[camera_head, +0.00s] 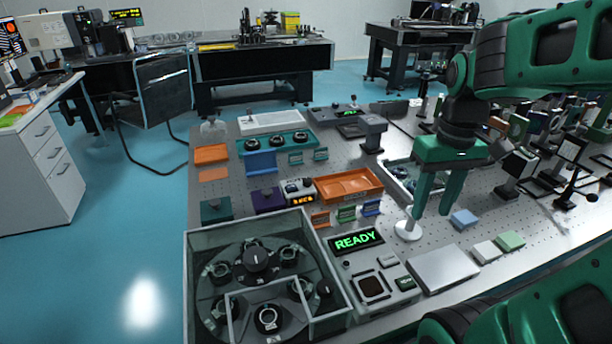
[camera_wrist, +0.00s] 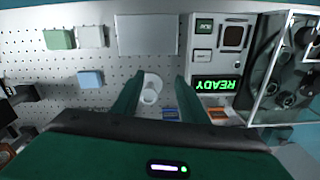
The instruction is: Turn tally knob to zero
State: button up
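My gripper (camera_head: 432,212) is green and points down over the optical table, with its two fingers apart and nothing between them. In the wrist view the open fingers (camera_wrist: 153,92) frame a white round cup-like piece (camera_wrist: 148,97) on the table below. In the head view this white piece (camera_head: 407,230) stands just left of the fingertips. A small box with an orange lit display (camera_head: 301,199) and small knobs on top stands left of my gripper, apart from it. Its characters are too small to read surely. I cannot tell which knob is the tally knob.
A clear-walled enclosure (camera_head: 212,238) with a round carousel stands at the front left. A device with a green READY sign (camera_head: 356,242) is beside it. An orange tray (camera_head: 348,185) lies behind. A silver plate (camera_head: 444,268) and small colored blocks (camera_head: 464,219) lie at front right.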

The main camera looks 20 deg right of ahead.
jog(key=w+a+r+n, duration=0.1)
jog(key=w+a+n, duration=0.25)
jog(key=w, duration=0.35)
jog(key=w+a+r+n, duration=0.2)
jog(key=w+n, duration=0.3)
jog(key=w, duration=0.3)
jog(key=n, duration=0.9)
send_near(308, 179)
notch_tip(308, 179, down, 9)
jog(key=shift+a+r, duration=0.1)
jog(key=shift+r, duration=0.1)
jog(key=c, duration=1)
